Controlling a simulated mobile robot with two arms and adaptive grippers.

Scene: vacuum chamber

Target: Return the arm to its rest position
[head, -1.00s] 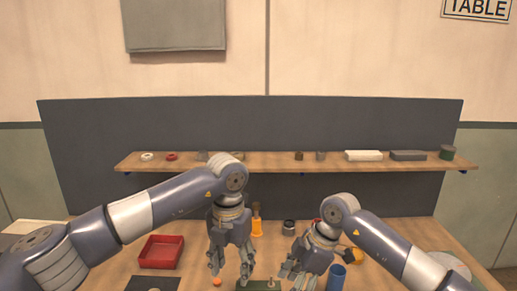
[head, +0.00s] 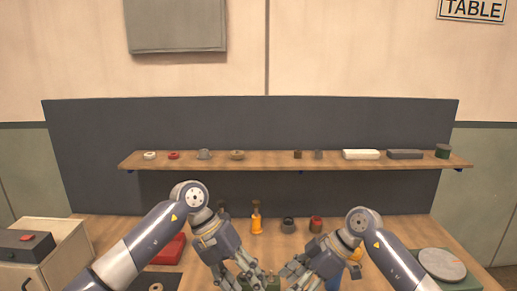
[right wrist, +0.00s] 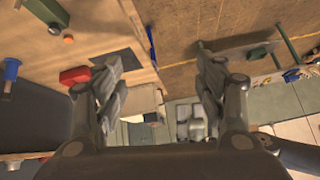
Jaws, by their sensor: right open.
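My left arm comes in from the left in the head view. Its gripper (head: 243,275) hangs low over the middle of the worktable with its fingers spread and nothing seen between them; the tips run near the bottom edge. My right gripper (head: 292,277) is beside it on the right, tilted inward, with a small gap between the two hands. In the right wrist view my right gripper (right wrist: 163,88) is open, with its fingers wide apart and nothing held.
The wooden worktable (head: 105,228) carries a red tray (head: 172,250), an orange bottle (head: 256,222), a dark jar (head: 288,225), a red-topped jar (head: 316,225) and a round grey disc (head: 441,264). A shelf (head: 270,160) with small parts runs behind. A cabinet (head: 50,255) stands left.

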